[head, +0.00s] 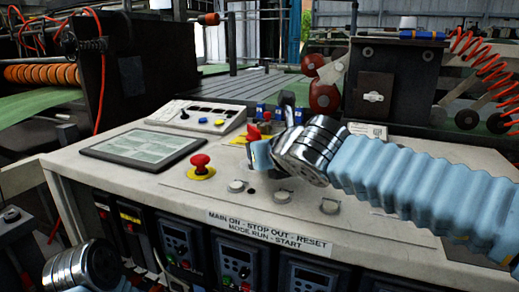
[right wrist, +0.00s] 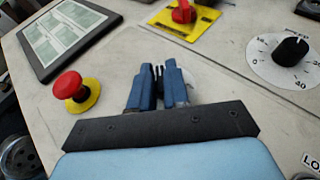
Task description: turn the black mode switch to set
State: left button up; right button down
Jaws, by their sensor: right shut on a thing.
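My right gripper (right wrist: 158,74) is shut in the right wrist view, its two blue fingers close together over the pale panel. A small black piece (right wrist: 158,76) shows between the fingertips; it looks like the black mode switch, mostly hidden by the fingers. Part of a pale round plate shows behind the right finger. In the head view the right gripper (head: 260,156) is low over the panel and its own wrist hides the switch. The switch's pointing direction and marks cannot be read. My left wrist is at the lower left of the head view; its fingers are not seen.
A red mushroom button (head: 201,164) on yellow stands left of the gripper. A red knob (right wrist: 183,12) on a yellow plate lies beyond, and a black dial (right wrist: 290,50) is to the right. Round pale buttons (head: 282,197) line the front.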

jog(key=shift+f, duration=0.35)
jog(key=c, duration=1.2)
grip_release()
jog(key=shift+r, duration=0.2)
jog(key=shift+s+d+r, duration=0.15)
jog(key=shift+s, duration=0.1)
jog(key=v, duration=1.3)
